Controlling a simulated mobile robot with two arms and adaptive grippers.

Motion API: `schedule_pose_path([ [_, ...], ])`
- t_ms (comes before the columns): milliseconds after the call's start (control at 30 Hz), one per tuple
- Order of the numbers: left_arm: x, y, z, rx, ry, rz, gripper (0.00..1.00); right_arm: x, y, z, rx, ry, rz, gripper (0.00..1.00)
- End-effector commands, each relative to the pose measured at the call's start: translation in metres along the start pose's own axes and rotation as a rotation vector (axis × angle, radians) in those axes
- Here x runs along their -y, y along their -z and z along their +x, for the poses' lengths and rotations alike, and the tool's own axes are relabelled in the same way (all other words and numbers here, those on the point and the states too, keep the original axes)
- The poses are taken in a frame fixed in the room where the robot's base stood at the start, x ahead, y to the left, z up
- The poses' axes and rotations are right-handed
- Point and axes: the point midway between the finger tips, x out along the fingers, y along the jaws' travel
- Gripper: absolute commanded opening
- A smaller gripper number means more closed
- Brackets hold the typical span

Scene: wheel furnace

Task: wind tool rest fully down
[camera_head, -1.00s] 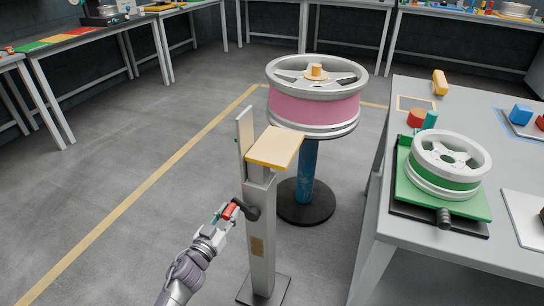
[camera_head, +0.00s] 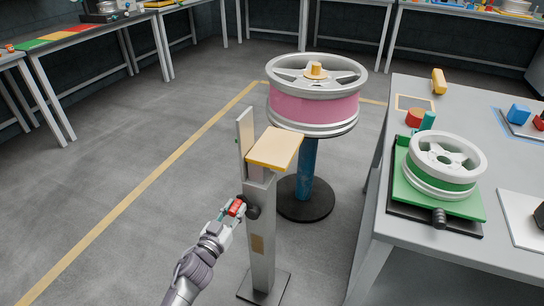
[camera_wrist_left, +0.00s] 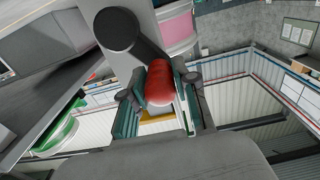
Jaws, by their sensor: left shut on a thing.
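The tool rest is a grey post (camera_head: 261,225) on a square foot, with a pale tan plate (camera_head: 275,147) on top and an upright board (camera_head: 245,132) at its left edge. The plate sits a short way above the post's sleeve. A crank with a dark hub (camera_head: 253,212) is on the post's near side. My left gripper (camera_head: 235,209) is shut on the crank's red handle (camera_head: 237,208). In the left wrist view the red handle (camera_wrist_left: 160,83) sits between the two fingers, with the dark crank hub (camera_wrist_left: 114,30) above it. My right gripper is out of view.
A wheel with a pink band (camera_head: 315,103) stands on a blue pedestal (camera_head: 307,165) just behind the tool rest. A grey table (camera_head: 400,255) at right carries a smaller wheel (camera_head: 445,160) on a green plate. The floor at left is open.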

Motion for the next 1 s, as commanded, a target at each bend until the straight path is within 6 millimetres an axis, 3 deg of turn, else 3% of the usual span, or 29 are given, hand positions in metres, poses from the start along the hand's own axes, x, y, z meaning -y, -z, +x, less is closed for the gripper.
schedule_pose_path([
  [333, -0.015, 0.003, -0.002, 0.010, -0.003, -0.002, 0.00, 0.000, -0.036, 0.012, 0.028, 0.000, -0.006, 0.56],
  [667, -0.015, 0.002, -0.002, 0.011, -0.001, -0.002, 0.00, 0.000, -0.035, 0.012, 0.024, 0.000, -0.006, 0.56],
  [1000, -0.046, 0.001, -0.003, 0.015, 0.000, -0.004, 0.00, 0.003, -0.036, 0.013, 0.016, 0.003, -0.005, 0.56],
])
